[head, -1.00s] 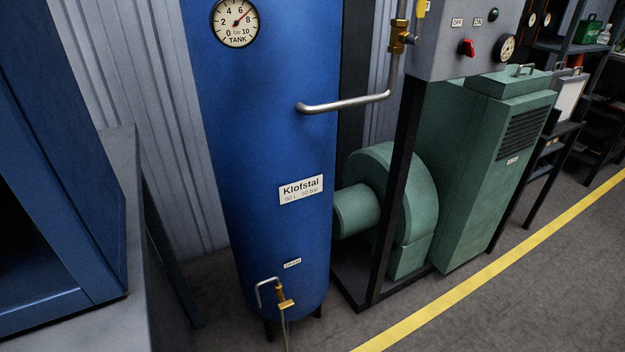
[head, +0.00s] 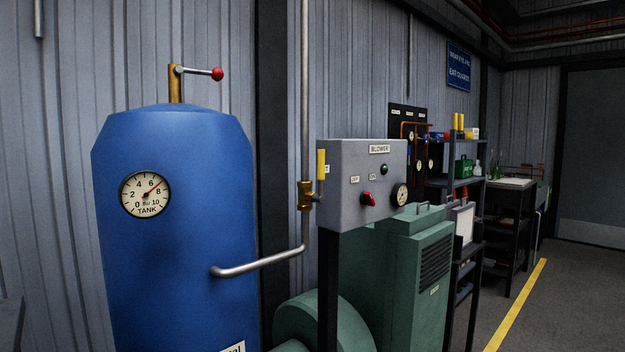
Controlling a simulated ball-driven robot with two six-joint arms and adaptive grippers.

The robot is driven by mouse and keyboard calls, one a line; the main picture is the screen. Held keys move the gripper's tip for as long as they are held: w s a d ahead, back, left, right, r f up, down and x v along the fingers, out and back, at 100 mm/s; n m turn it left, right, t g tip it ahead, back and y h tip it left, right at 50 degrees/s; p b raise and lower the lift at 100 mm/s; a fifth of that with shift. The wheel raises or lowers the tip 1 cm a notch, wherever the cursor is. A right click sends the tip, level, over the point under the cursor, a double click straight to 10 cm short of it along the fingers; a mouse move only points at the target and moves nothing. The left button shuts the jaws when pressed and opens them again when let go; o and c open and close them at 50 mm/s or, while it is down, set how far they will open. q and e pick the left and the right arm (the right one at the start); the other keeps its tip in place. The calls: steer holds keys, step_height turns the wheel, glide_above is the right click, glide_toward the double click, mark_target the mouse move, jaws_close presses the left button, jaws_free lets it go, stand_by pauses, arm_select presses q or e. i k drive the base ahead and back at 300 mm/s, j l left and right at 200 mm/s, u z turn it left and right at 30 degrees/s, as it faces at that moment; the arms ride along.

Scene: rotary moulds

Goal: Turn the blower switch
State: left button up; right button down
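The blower control box (head: 338,205) is grey and carries a "BLOWER" label (head: 380,149) at its top. The red blower switch (head: 368,198) sits low on its front face, below an "OFF" label (head: 355,179) and an "ON" label at its right. The knob looks tilted; I cannot tell for sure which label it points to. A dark green lamp (head: 384,169) is at the upper right of the switch, and a round gauge (head: 400,195) is at its right. Neither of my grippers shows in the head view.
A blue tank (head: 180,260) with a gauge stands at the left. Shelves are behind at right; floor beyond the yellow line (head: 518,305) is clear.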

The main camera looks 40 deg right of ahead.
mark_target(366, 198)
steer(key=z, duration=1.5)
